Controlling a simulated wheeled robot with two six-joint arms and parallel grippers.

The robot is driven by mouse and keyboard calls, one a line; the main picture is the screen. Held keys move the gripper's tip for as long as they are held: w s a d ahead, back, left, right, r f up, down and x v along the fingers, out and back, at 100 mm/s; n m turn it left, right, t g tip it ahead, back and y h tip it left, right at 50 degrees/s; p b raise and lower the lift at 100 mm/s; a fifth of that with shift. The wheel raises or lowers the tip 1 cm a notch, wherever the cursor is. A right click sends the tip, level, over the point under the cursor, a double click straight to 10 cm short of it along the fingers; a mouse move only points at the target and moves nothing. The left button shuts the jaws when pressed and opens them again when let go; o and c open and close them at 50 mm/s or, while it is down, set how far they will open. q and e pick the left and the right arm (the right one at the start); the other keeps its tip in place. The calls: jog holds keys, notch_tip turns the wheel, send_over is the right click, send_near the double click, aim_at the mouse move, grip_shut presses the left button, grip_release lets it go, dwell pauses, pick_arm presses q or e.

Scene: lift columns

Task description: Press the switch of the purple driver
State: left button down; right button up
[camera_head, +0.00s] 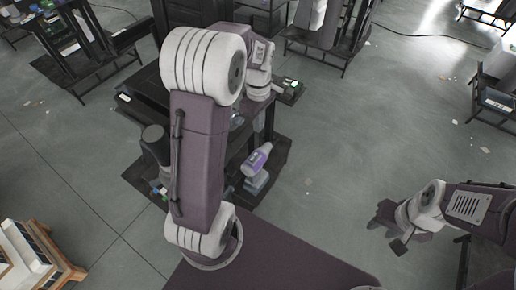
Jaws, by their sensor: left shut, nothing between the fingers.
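The purple driver (257,160) has a purple and white body and a grey-blue base. It stands on a low dark shelf, just right of my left arm's large upper link. Its switch is too small to make out. My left gripper (239,120) is partly hidden behind my own arm, above and a little left of the driver in the picture. It is shut and empty, and I see no contact with the driver. My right gripper (387,234) is at the right, over the floor, well apart from the driver. Its fingers are spread and hold nothing.
A dark workbench (140,105) stands behind my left arm, with a small device with a green light (292,84) at its right. Small coloured items (158,190) lie on the lower shelf. A wooden-framed crate (35,255) is at lower left. Floor right of the driver is open.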

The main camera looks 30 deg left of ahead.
pick_arm(q)
jog(key=f, duration=0.2)
send_near(259, 154)
jog(key=f, duration=0.6)
jog(key=shift+w+d, duration=0.1)
jog(key=shift+w, duration=0.2)
jog(key=shift+f+p, duration=0.3)
jog(key=shift+f, duration=0.15)
pick_arm(e)
jog(key=shift+w+d+r, duration=0.1)
jog(key=shift+w+r, duration=0.05)
jog(key=shift+r, duration=0.05)
pick_arm(q)
jog(key=shift+f, duration=0.1)
jog(key=shift+f, duration=0.15)
jog(key=shift+s, duration=0.1)
